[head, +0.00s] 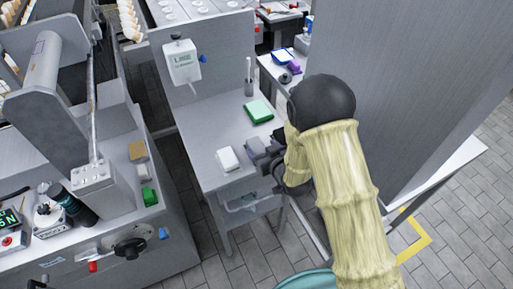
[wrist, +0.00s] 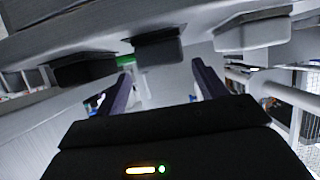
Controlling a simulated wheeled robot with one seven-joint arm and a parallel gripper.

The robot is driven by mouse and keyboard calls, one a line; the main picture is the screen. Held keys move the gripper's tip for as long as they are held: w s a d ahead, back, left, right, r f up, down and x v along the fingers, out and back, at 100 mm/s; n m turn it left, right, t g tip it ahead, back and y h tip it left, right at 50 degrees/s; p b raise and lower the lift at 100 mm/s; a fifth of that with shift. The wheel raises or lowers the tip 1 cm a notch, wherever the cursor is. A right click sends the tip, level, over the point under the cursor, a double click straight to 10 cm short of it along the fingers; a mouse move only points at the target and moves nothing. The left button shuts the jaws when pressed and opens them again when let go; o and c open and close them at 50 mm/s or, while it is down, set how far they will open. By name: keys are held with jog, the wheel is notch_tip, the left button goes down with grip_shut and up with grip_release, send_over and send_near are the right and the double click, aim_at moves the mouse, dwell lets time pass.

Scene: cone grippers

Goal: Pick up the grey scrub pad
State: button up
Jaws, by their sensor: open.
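The grey scrub pad (head: 256,148) lies on the light grey table, right of a white block. My gripper (head: 268,166) is at the table's front edge, close to the pad, and partly hides what lies there. In the wrist view my gripper (wrist: 160,68) has its two fingers spread with nothing held between them. A dark grey block, which looks like the scrub pad (wrist: 157,48), shows beyond and between the fingertips. I cannot tell whether the fingers touch it.
A darker block (wrist: 85,68) and a paler block (wrist: 252,33) flank the pad in the wrist view. A tall grey panel (head: 400,90) stands close on the right.

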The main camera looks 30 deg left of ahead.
aim_at(256, 144)
jog(key=shift+s+p+x, duration=0.2)
jog(key=shift+p+x, duration=0.25)
jog(key=shift+x, duration=2)
jog(key=shift+a, duration=0.1)
jog(key=c, duration=1.1)
jog(key=shift+o, duration=0.2)
jog(key=shift+r, duration=0.1)
notch_tip(256, 144, up, 10)
jog(key=shift+f+b, duration=0.1)
jog(key=shift+b, duration=0.2)
